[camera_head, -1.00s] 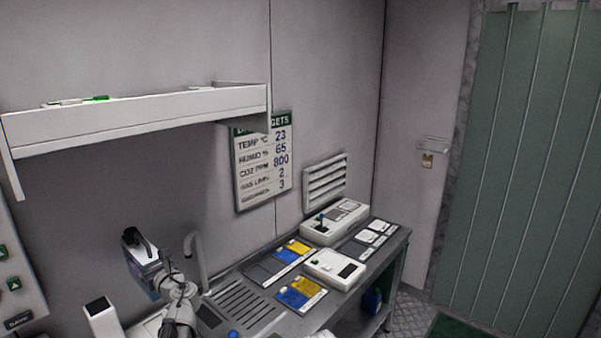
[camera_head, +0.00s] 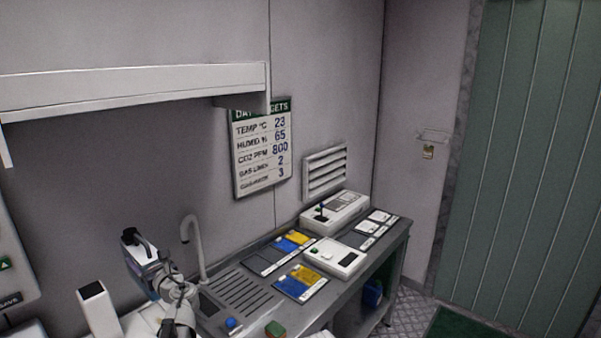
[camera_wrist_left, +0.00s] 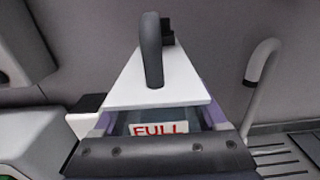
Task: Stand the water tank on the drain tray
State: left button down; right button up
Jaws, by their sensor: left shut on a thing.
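The water tank (camera_head: 136,247) has a white lid, a black handle and a clear body. My left gripper (camera_head: 160,276) is shut on it and holds it up, left of the tap. In the left wrist view the tank's lid (camera_wrist_left: 150,92) and a red "FULL" label show beyond the gripper (camera_wrist_left: 160,152). The drain tray (camera_head: 246,293) is the grey slatted panel on the bench, right of the tank; its edge also shows in the wrist view (camera_wrist_left: 278,158). The tank is apart from the tray. My right gripper is not in view.
A grey curved tap (camera_head: 190,228) rises behind the tray's left end. A blue knob (camera_head: 232,323) and a green block (camera_head: 275,329) are in front. Blue and yellow cards (camera_head: 300,283) and a white device (camera_head: 335,257) lie to the right. A shelf (camera_head: 130,90) hangs above.

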aim_at(140, 241)
pick_arm(q)
jog(key=shift+f+b, duration=0.3)
jog(key=shift+f, duration=0.45)
notch_tip(140, 241, up, 8)
jog(key=p, duration=0.7)
jog(key=shift+f+p, duration=0.25)
jog(key=shift+p, duration=0.05)
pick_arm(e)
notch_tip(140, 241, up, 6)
pick_arm(q)
notch_tip(140, 241, down, 8)
jog(key=b, duration=0.7)
jog(key=shift+r, duration=0.25)
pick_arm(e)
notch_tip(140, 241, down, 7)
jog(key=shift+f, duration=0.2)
pick_arm(q)
jog(key=shift+r, duration=0.1)
jog(key=shift+d, duration=0.1)
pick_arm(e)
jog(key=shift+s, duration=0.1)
